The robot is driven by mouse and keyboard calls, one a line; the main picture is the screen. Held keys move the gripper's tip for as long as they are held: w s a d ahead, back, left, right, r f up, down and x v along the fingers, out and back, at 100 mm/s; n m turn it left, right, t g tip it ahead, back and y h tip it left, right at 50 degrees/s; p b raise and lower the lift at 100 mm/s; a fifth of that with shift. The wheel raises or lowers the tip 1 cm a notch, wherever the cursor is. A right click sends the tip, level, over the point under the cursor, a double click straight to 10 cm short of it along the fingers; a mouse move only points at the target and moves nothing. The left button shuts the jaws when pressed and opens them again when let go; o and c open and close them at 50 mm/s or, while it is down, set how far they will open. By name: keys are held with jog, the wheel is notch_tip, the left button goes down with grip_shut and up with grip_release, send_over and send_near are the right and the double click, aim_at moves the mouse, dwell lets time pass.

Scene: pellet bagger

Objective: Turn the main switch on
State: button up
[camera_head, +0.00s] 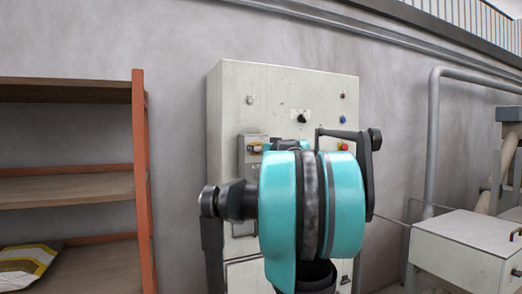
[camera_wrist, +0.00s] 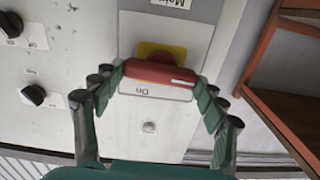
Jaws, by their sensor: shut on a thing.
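The main switch has a red handle (camera_wrist: 158,74) on a yellow plate (camera_wrist: 150,50), mounted on a pale box on the cabinet front. In the wrist view the handle lies nearly crosswise, with a white line toward its right end. My gripper (camera_wrist: 160,79) has a finger at each end of the handle and is shut on it. In the head view the main switch (camera_head: 256,149) shows only partly, left of my turquoise arm, which hides much of the cabinet's middle.
The pale cabinet (camera_head: 285,85) also carries black knobs (camera_wrist: 34,95) and small lamps. A red and yellow button (camera_head: 343,147) sits right of my arm. Shelves with an orange post (camera_head: 142,170) stand left. A grey-white box (camera_head: 460,245) stands right.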

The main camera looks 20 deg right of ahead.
jog(key=shift+d+f+m, duration=0.15)
jog(key=shift+m, duration=4.15)
jog(key=shift+d+f+m, duration=0.1)
jog(key=shift+f+m, duration=0.05)
jog(key=shift+m, duration=4.15)
jog(key=o, duration=1.2)
jog(key=shift+c, duration=0.2)
jog(key=s, duration=1.2)
jog(key=shift+d, duration=0.2)
